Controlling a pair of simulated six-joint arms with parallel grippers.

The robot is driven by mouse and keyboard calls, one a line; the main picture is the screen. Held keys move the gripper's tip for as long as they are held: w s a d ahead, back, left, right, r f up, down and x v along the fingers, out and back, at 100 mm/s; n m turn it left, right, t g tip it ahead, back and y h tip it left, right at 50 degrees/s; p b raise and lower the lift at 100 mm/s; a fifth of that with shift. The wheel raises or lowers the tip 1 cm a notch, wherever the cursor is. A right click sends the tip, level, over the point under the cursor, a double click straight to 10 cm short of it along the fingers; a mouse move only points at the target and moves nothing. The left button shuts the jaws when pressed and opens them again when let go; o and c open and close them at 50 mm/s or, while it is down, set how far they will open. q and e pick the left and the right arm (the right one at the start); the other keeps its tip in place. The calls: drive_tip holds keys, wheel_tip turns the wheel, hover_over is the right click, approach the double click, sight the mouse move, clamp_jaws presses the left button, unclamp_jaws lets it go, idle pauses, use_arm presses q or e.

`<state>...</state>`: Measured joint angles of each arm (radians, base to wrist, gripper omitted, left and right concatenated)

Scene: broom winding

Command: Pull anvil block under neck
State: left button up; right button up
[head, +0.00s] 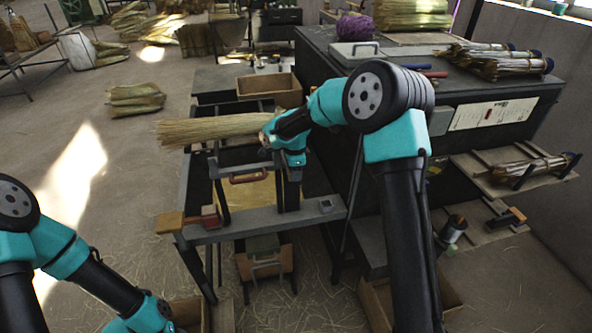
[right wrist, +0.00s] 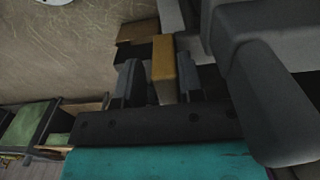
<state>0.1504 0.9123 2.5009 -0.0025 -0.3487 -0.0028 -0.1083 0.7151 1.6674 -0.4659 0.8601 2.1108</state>
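A straw broom bundle (head: 215,130) lies across the metal winding bench (head: 265,218), its bristles pointing left. My right gripper (head: 270,140) is at the bundle's neck end, and my arm partly covers that area. In the right wrist view, its two dark fingers (right wrist: 159,80) stand apart with an ochre block (right wrist: 163,66) between them. A dark gap shows on the block's left side. I cannot tell for certain which block is the anvil block. My left gripper's fingers are out of view.
A wooden box (head: 270,88) stands behind the bench. A dark cabinet (head: 480,95) with finished brooms (head: 495,64) is at the right. A red handle (head: 249,179) shows on the bench below the bundle. Straw-strewn floor at the left is mostly free.

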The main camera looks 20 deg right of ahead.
drive_tip(key=o, duration=0.3)
drive_tip(key=shift+o, duration=0.2)
drive_tip(key=shift+w+r, duration=0.1)
wheel_tip(320, 180, up, 17)
drive_tip(key=shift+r, duration=0.15)
idle(0.4)
